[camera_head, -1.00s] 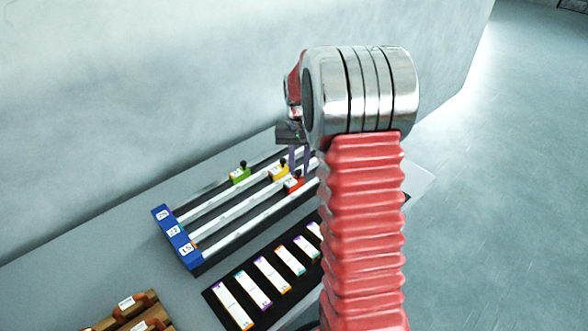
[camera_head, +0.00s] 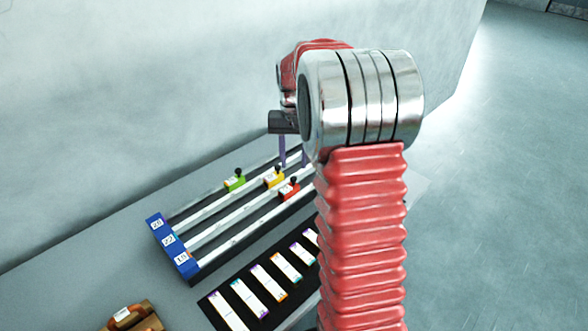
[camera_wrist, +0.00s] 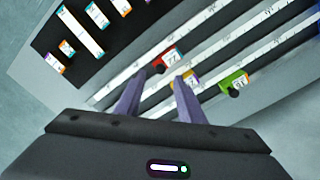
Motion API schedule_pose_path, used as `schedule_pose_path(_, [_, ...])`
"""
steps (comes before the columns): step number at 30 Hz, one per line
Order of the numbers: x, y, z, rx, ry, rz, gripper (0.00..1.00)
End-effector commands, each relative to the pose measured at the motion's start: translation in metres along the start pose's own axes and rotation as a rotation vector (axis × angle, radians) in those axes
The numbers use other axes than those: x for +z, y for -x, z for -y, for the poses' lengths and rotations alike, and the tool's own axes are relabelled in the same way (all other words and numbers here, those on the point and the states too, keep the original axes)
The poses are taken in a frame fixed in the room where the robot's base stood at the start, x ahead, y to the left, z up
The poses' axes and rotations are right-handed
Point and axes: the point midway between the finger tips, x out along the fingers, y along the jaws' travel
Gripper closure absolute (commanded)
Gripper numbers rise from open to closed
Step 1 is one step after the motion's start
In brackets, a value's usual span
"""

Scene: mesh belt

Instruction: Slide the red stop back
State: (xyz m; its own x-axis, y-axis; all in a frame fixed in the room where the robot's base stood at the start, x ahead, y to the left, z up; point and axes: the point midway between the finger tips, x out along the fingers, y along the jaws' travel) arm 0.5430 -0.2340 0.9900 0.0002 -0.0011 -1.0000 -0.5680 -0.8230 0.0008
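The red stop (camera_head: 289,190) with a black knob and a white label sits on the nearest of three white scale rails (camera_head: 222,238). In the wrist view, the red stop (camera_wrist: 172,56) shows just beyond the fingertips, its knob between them in the picture. My gripper (camera_head: 292,160) is above the far part of the rails, partly hidden behind my arm. In the wrist view, its two purple fingers (camera_wrist: 159,80) are spread apart with nothing between them. I see no contact with the stop.
A yellow stop (camera_head: 274,178) and a green stop (camera_head: 235,181) sit on the other rails; a blue end block (camera_head: 168,242) carries number labels. A black board (camera_head: 262,291) with several white strips lies in front. A brown wooden holder (camera_head: 140,318) is at lower left. A wall rises behind.

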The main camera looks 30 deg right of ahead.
Motion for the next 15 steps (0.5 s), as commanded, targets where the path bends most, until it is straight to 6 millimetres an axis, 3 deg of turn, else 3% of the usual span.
schedule_pose_path(9, [0.0,0.056,-0.001,0.0,0.0,-0.004,0.65])
schedule_pose_path(15, [0.0,0.077,-0.001,0.001,0.0,-0.002,0.65])
